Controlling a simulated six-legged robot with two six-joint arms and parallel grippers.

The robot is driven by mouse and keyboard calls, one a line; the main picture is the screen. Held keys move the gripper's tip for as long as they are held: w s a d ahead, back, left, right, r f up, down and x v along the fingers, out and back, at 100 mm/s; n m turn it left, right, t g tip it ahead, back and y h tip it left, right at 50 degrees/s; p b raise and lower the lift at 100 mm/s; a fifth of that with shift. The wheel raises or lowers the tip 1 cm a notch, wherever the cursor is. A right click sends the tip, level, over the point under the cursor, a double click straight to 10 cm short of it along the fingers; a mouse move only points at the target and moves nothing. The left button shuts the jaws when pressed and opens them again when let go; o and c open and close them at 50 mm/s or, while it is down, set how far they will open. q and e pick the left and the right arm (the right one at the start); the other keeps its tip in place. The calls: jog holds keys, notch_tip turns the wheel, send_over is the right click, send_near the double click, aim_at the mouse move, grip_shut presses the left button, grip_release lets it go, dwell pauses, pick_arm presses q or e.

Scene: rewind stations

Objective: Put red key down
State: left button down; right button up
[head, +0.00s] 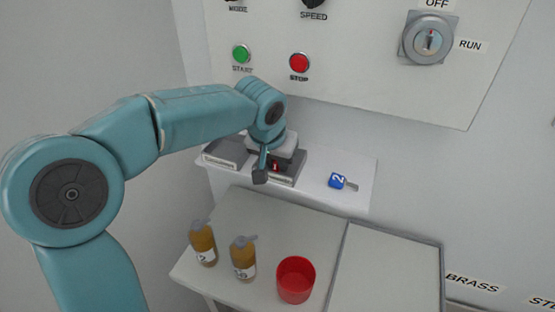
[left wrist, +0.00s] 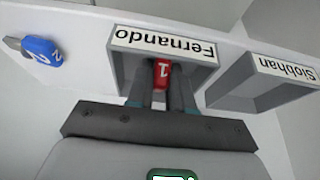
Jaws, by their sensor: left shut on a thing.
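The red key (left wrist: 162,72), marked 1, is between the fingers of my left gripper (left wrist: 160,85), which is shut on it. In the left wrist view the key is over the grey tray labelled Fernando (left wrist: 200,75). I cannot tell whether the key touches the tray's floor. In the head view the red key (head: 275,167) shows as a small red patch by my left gripper (head: 268,170), mostly hidden by it. My right gripper is in neither view.
A second tray, labelled Siobhan (left wrist: 270,80), stands beside it. A blue key (head: 337,181) marked 2 lies on the white shelf (head: 358,165). Two amber bottles (head: 203,243) (head: 243,258) and a red cup (head: 295,279) stand on the lower table. A control panel (head: 350,75) is above.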

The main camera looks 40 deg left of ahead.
pick_arm(q)
jog(key=c, duration=1.2)
grip_release()
jog(key=shift+w+f, duration=0.15)
jog(key=shift+o, duration=0.9)
jog(key=shift+w, duration=0.15)
jog(key=shift+s, duration=0.25)
jog(key=shift+r+p, duration=0.55)
jog(key=v, duration=1.1)
jog(key=shift+r, duration=0.2)
